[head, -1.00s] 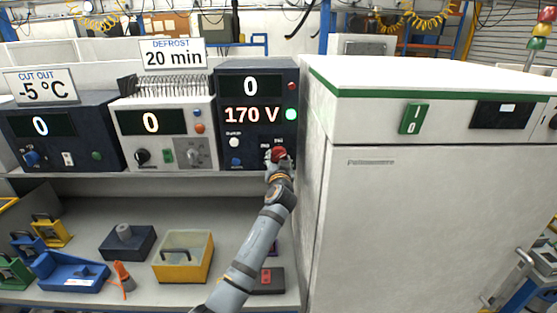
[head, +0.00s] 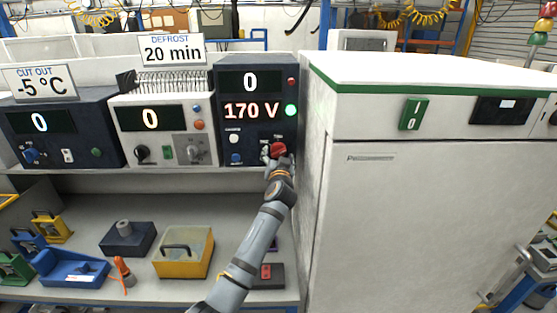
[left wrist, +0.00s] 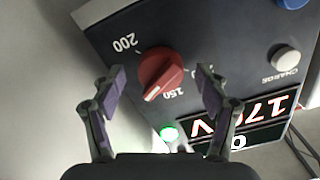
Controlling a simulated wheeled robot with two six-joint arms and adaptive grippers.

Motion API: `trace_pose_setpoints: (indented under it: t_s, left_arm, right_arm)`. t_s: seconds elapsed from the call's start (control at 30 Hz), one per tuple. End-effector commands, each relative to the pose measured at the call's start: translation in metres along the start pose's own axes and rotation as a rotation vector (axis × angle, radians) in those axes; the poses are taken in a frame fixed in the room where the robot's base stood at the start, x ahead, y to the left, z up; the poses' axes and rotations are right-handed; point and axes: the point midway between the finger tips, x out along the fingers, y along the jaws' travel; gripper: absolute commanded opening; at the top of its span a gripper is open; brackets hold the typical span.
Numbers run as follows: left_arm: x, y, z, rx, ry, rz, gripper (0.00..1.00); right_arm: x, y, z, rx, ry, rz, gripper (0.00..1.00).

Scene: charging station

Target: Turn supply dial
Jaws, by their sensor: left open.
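The supply dial (left wrist: 160,72) is a red round knob with a raised grip bar, on the dark blue unit (head: 257,70). In the left wrist view its scale shows 150 and 200, and its white mark points near 150. The unit's display (head: 251,111) reads 170 V, with 0 on the display above. My left gripper (left wrist: 158,88) is open, its two fingers on either side of the dial and apart from it. In the head view the left gripper (head: 275,152) is at the unit's lower right and partly covers the dial. My right gripper is not in view.
A white cabinet (head: 420,220) with a green-edged top stands close to the right of the unit. A white instrument (head: 165,130) stands to the left. The shelf below holds a yellow box (head: 183,265) and a blue tray (head: 70,270). A charge button (left wrist: 285,57) is beside the dial.

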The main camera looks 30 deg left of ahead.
Motion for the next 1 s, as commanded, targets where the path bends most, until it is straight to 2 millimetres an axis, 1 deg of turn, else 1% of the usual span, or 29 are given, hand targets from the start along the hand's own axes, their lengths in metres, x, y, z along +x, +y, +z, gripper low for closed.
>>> trace_pose_setpoints:
  t_s: [0.07, 0.17, 0.3, 0.4, 0.5, 0.6, 0.67, 1.0]
  left_arm:
    - [-0.011, 0.001, 0.001, -0.002, -0.001, 0.002, 0.74]
    - [-0.033, 0.001, 0.001, -0.004, -0.001, 0.002, 0.74]
    - [-0.069, 0.002, 0.001, -0.004, -0.002, 0.003, 0.74]
    - [-0.09, 0.0, 0.001, -0.004, -0.003, 0.002, 0.74]
    - [-0.105, 0.001, 0.001, -0.003, -0.001, 0.002, 0.74]
    - [-0.114, 0.001, 0.0, -0.003, -0.001, 0.001, 0.74]
    - [-0.116, 0.0, 0.0, -0.001, -0.001, 0.0, 0.74]
    - [-0.117, 0.0, 0.0, 0.0, 0.0, 0.0, 0.74]
  right_arm:
    - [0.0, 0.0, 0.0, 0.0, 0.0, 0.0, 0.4]
    - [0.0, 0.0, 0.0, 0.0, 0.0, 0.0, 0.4]
    - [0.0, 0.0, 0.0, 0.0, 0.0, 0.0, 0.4]
    - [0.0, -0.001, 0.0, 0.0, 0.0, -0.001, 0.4]
    - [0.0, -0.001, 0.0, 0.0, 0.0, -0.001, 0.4]
    - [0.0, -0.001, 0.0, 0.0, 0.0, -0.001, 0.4]
    - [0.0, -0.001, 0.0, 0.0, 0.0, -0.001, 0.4]
    - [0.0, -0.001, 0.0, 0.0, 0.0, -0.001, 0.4]
